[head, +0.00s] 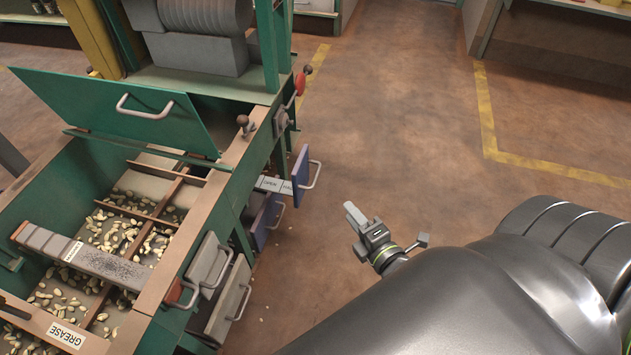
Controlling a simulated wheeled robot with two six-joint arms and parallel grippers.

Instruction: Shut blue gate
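Two blue panels show on the right side of the green machine. The upper blue panel (300,176) stands out from the machine at the end of a pale labelled strip (270,184), with a light handle (313,174) on its outer face. The lower blue panel (265,222) is just below, also with a handle. I cannot tell which panel is the blue gate. My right gripper (354,214) is to the right of both panels, apart from them, with nothing seen in it. Its finger gap is not clear. My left gripper is out of view.
Grey panels with handles (210,262) are nearer on the same machine side. The open hopper holds nuts in divided compartments behind a wooden rim (192,232). A green lid (115,108) stands raised. The brown floor (410,130) right of the machine is clear.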

